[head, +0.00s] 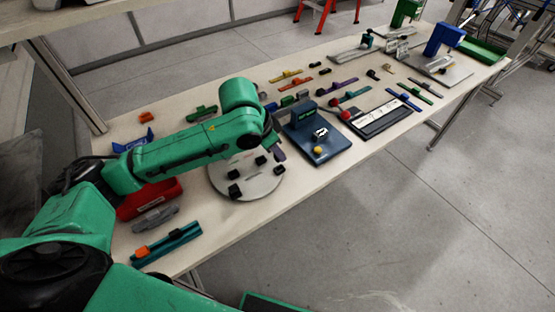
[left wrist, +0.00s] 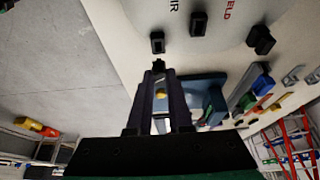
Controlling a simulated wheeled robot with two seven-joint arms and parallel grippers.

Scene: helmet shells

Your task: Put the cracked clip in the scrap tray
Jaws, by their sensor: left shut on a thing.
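My left gripper (head: 279,152) is over the far right edge of a round white board (head: 249,188). In the left wrist view its fingers (left wrist: 158,70) are shut on a small black clip (left wrist: 158,64), held at the fingertips. I cannot make out a crack on it. Several black clip-like blocks stand on the board, one (left wrist: 158,42) just beyond the fingertips in the wrist view. A red tray (head: 170,196), perhaps the scrap tray, lies left of the board, partly hidden by my green left arm. My right gripper is out of view.
A blue fixture (head: 318,150) with a yellow knob stands right of the board. A teal rail with an orange block (head: 168,243) and a grey part (head: 155,219) lie at the near left. Several coloured strips and fixtures fill the table farther right.

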